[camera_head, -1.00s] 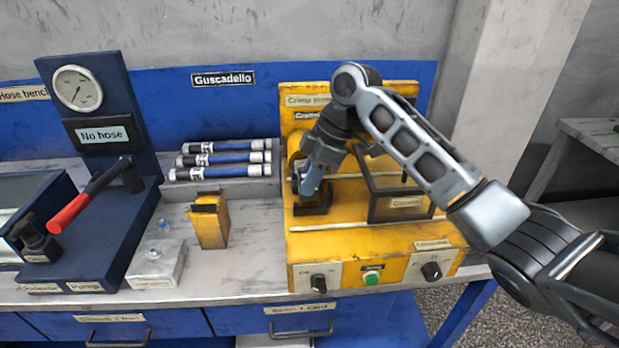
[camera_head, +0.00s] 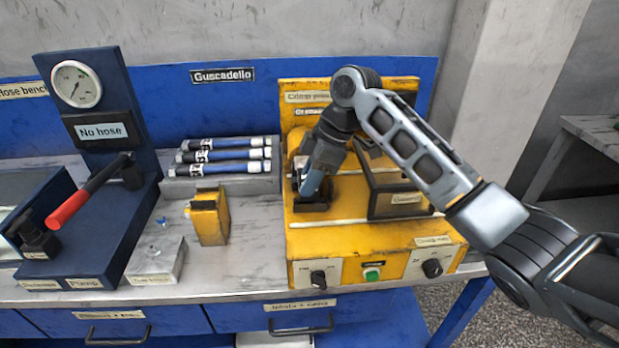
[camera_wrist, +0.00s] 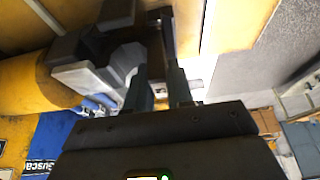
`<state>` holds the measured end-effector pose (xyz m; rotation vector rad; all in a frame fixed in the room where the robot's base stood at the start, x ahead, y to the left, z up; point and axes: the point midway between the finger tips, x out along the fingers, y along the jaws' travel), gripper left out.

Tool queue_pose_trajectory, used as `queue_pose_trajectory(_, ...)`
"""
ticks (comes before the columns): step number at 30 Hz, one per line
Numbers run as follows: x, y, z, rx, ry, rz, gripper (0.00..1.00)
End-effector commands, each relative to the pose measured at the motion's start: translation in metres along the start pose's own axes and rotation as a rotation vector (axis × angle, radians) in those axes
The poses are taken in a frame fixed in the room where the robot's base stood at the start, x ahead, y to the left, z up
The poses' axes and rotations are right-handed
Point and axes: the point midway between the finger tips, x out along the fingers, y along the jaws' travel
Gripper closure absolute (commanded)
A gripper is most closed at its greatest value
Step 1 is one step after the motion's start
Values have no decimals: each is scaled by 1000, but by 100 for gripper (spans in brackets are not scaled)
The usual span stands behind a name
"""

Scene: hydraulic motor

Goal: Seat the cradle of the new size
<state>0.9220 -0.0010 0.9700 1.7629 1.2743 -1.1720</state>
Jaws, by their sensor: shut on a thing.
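My gripper (camera_head: 311,188) reaches down into the left bay of the yellow press (camera_head: 345,245). In the wrist view its two fingers (camera_wrist: 161,80) are shut on a dark narrow piece (camera_wrist: 166,38), which I take to be the cradle. Grey angular jaw blocks (camera_wrist: 95,72) of the press stand close to the left of it. In the head view a black block (camera_head: 311,207) shows right under the fingertips on the press bed. The fingers hide most of the held piece, and I cannot tell whether it touches its seat.
A dark guard box (camera_head: 398,205) stands close right of my gripper. A small yellow block (camera_head: 209,218), a grey box (camera_head: 155,260) and a rack of hoses (camera_head: 225,155) stand left of the press. The hose bench (camera_head: 90,225) with a red-handled lever is farther left.

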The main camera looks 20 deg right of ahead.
Motion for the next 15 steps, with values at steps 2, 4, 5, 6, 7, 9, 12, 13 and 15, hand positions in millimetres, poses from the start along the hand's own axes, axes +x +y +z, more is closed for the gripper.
queue_pose_trajectory(2,1,0,0,-1,1,2,100)
queue_pose_trajectory(4,2,0,1,-1,1,2,100)
queue_pose_trajectory(5,2,0,1,-1,1,2,100)
queue_pose_trajectory(6,3,0,1,0,1,2,100)
queue_pose_trajectory(7,3,0,1,0,1,2,100)
queue_pose_trajectory(9,4,0,2,0,1,2,100)
queue_pose_trajectory(12,6,0,2,0,1,2,100)
queue_pose_trajectory(13,6,0,2,0,1,2,100)
queue_pose_trajectory(15,8,0,3,0,1,2,100)
